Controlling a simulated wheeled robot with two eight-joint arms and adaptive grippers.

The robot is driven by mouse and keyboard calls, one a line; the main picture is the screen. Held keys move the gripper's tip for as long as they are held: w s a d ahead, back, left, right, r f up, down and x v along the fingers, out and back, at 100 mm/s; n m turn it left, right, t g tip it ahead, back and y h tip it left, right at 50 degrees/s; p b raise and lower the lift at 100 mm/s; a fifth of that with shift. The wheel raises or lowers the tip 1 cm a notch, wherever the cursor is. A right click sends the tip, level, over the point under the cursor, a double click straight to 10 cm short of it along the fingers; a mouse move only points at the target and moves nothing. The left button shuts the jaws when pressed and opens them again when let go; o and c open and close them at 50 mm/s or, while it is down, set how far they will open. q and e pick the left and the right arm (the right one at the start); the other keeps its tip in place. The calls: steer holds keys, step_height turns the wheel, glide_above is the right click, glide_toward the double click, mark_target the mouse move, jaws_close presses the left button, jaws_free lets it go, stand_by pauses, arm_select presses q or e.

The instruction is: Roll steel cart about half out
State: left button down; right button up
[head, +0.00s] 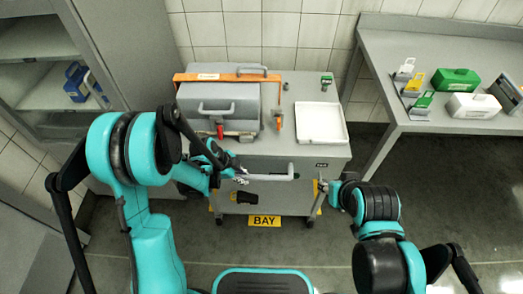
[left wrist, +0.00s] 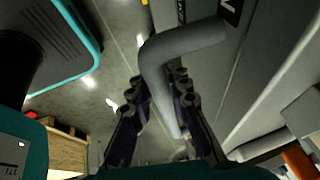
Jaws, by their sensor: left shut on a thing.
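The grey steel cart (head: 315,160) stands against the tiled wall, with a handle bar (head: 268,178) along its front. My left gripper (head: 240,178) is at the left part of this handle. In the left wrist view the left gripper's fingers (left wrist: 165,110) lie on both sides of the grey handle (left wrist: 180,48), shut on it. My right gripper (head: 321,186) is near the cart's front right corner, just right of the handle; its finger opening is too small to make out. A yellow BAY sign (head: 264,221) shows low at the cart's front.
The cart top carries a grey lidded box (head: 222,100), an orange bar (head: 225,77) and a white tray (head: 321,122). A grey bench (head: 425,45) with a green case (head: 456,79) and a white case (head: 473,106) stands right. An open cabinet (head: 40,75) stands left. Floor shows at the right front.

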arm_select(q)
steer(key=shift+s, duration=2.05)
steer(key=s, duration=0.3)
steer(key=shift+s+r, duration=0.1)
steer(key=shift+s, duration=0.15)
steer(key=c, duration=0.7)
jaws_free()
steer(key=shift+r, duration=0.1)
